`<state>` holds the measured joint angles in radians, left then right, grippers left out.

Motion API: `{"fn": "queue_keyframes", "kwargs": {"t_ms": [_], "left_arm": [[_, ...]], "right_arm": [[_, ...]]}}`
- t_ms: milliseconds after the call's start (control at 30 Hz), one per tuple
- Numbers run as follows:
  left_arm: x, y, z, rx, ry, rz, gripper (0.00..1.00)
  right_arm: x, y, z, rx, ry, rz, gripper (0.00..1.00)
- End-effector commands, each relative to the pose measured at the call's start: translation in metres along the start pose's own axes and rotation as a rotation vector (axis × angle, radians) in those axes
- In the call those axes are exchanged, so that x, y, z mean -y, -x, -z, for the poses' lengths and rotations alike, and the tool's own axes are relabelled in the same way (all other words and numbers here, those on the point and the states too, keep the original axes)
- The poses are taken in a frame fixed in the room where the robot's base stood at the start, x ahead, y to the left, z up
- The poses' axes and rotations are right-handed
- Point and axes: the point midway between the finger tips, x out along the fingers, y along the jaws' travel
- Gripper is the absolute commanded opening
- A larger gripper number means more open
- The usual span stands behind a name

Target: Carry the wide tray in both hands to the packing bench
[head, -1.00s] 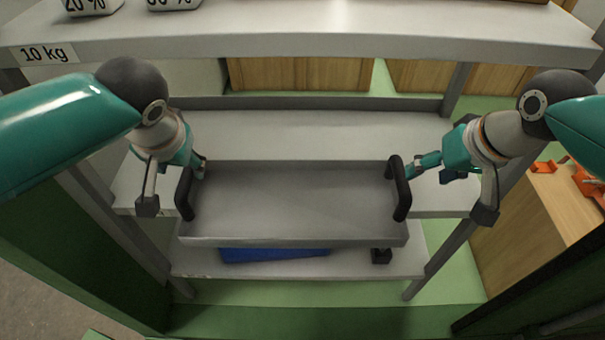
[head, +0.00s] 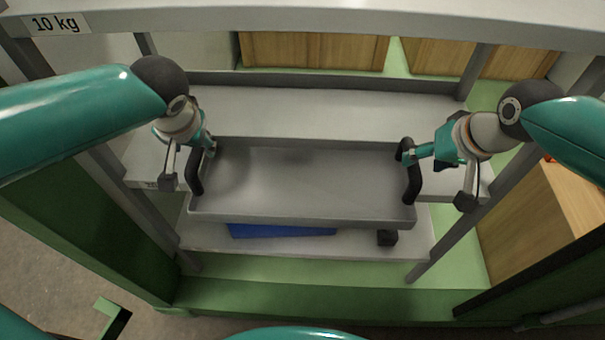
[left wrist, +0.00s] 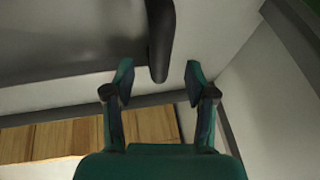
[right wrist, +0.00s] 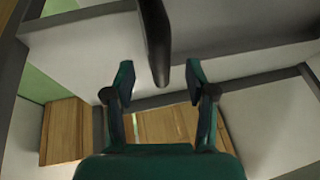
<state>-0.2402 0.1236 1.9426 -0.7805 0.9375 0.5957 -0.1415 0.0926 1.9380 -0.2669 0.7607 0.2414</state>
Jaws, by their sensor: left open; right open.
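The wide grey tray (head: 300,186) sits on the middle shelf of a rack, with a black handle at each end. My left gripper (head: 211,150) is at the left handle (head: 195,172). In the left wrist view its open fingers (left wrist: 158,78) stand either side of the handle's end (left wrist: 160,45). My right gripper (head: 411,152) is at the right handle (head: 413,184). In the right wrist view its open fingers (right wrist: 160,82) straddle the handle's end (right wrist: 157,45). Neither gripper is closed on a handle. I cannot identify the packing bench for certain.
An upper shelf (head: 330,24) marked 10 kg spans above the tray. Grey posts (head: 445,230) flank the rack. A lower shelf holds a blue item (head: 280,230) and a small black block (head: 387,238). A wooden cabinet (head: 545,215) stands at the right.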

Motion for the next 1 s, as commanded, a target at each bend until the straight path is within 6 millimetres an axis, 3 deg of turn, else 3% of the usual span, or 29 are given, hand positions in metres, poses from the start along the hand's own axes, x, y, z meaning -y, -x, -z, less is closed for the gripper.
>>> {"fn": "queue_keyframes", "kwargs": {"t_ms": [100,300,733,767,1000], "left_arm": [[0.0,-0.022,-0.001,0.005,0.001,0.001,0.56],[0.0,-0.045,0.0,0.002,-0.001,0.001,0.56],[-0.001,-0.053,0.0,-0.001,-0.001,-0.001,0.56],[-0.001,-0.053,0.001,-0.001,-0.001,-0.001,0.54],[-0.001,-0.053,0.001,-0.001,-0.001,-0.001,0.14]], "right_arm": [[0.0,-0.022,-0.001,0.004,0.0,-0.001,0.56],[-0.001,-0.045,0.0,0.002,-0.001,-0.001,0.56],[-0.001,-0.053,0.0,-0.001,-0.001,-0.001,0.56],[-0.001,-0.053,0.0,-0.001,-0.001,-0.001,0.54],[-0.001,-0.053,0.0,-0.001,-0.002,-0.001,0.14]]}}
